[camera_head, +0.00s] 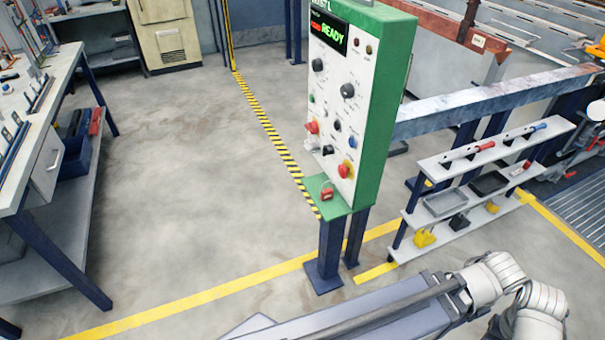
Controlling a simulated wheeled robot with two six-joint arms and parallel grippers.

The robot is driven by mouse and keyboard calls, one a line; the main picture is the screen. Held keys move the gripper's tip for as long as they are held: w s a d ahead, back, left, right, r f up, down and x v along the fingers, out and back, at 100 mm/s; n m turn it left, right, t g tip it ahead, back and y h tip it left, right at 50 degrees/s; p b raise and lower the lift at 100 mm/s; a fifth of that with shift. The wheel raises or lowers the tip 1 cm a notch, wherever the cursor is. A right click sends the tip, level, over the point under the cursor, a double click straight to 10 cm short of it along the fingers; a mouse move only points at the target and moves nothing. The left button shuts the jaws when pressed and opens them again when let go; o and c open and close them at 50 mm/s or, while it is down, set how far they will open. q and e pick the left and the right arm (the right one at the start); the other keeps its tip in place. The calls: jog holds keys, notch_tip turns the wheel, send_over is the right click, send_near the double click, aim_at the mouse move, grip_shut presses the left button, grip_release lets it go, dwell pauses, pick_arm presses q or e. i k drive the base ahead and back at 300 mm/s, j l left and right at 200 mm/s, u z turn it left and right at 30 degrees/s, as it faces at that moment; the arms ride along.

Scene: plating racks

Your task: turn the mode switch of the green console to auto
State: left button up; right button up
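The green console (371,113) stands upright on dark blue legs near the middle of the view. Its white front panel (329,87) faces left and carries a lit display reading READY (328,34). Two large black knobs (347,90) (317,64), several smaller knobs, a red knob (312,127) and a red button on yellow (345,169) sit on the panel. The labels are too small to read, so I cannot tell which is the mode switch or where it points. A white and grey arm of mine shows at the lower right. Neither gripper is in view.
A workbench (40,139) with blue legs runs along the left. A grey shelf rack (480,190) with trays and tools stands right of the console. Yellow floor lines cross in front of it. The floor (190,190) between bench and console is clear.

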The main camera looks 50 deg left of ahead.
aim_at(329, 149)
jog(key=u, duration=1.5)
jog(key=i+l+z, duration=0.1)
jog(key=i+l, duration=0.25)
jog(key=i, duration=0.2)
